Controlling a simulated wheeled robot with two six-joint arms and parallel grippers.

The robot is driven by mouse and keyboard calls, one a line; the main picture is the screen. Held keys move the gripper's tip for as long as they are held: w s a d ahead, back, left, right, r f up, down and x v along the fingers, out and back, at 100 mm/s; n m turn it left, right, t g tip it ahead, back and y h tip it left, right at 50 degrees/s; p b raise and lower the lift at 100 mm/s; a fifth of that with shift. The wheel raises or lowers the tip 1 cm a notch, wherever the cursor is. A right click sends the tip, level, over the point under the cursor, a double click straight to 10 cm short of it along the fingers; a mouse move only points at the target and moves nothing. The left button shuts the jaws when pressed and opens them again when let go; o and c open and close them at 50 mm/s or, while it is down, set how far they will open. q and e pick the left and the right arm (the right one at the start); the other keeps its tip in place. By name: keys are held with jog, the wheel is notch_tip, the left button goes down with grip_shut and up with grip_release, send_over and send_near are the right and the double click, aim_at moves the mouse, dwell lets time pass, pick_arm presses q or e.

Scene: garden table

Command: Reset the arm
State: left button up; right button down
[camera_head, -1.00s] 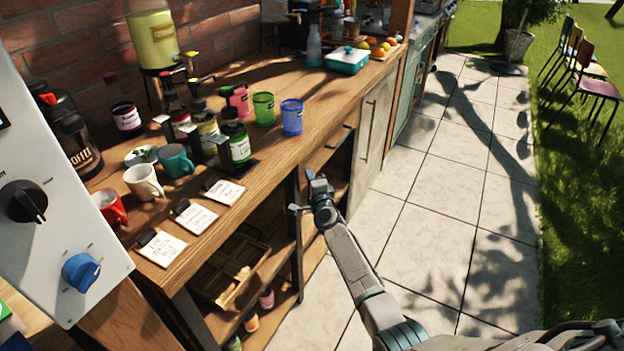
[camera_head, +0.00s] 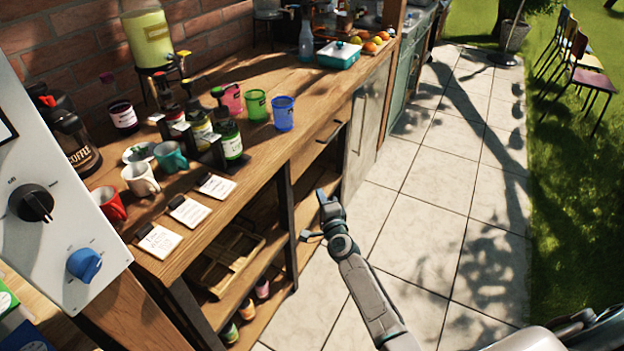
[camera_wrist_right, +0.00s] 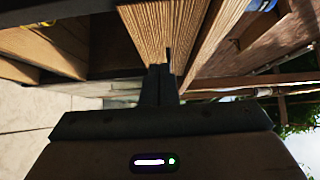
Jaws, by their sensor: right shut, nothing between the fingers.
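My right gripper (camera_head: 322,200) is in front of the wooden counter (camera_head: 262,158), over the paved floor, apart from the counter's front edge in the head view. Its fingers are shut with nothing between them. In the right wrist view the closed fingers (camera_wrist_right: 160,82) point toward the wooden counter planks (camera_wrist_right: 165,30). My left gripper does not show in either view.
On the counter stand a blue cup (camera_head: 283,113), a green cup (camera_head: 255,105), a teal mug (camera_head: 171,156), a white mug (camera_head: 140,178) and a red mug (camera_head: 108,204). Cards lie along its front edge. Open paving (camera_head: 430,200) is right of my arm.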

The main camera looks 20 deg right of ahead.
jog(key=s+f+n+g, duration=0.35)
jog(key=s+f, duration=0.45)
jog(key=f, duration=0.3)
jog(key=s+f+n+g+y, duration=0.15)
jog(key=s+f+n, duration=0.25)
jog(key=s+f, duration=0.55)
jog(key=s+f+n+g, duration=0.3)
jog(key=s+f, duration=0.3)
jog(key=f, duration=0.7)
jog(key=s+d+f+n+g, duration=0.1)
jog(key=s+f+n+g, duration=0.2)
jog(key=s, duration=0.9)
jog(key=s+d+f+n+g, duration=0.1)
jog(key=s+f+n+g, duration=0.1)
jog(key=s+f, duration=0.5)
jog(key=s+d+f+n+g+h, duration=0.1)
jog(key=s+f, duration=0.4)
jog(key=s, duration=1.3)
jog(key=d+n+g, duration=0.1)
jog(key=n+g, duration=0.1)
jog(key=shift+s+f+n+g, duration=0.2)
jog(key=shift+f+n+g, duration=0.15)
jog(key=shift+f+g, duration=0.05)
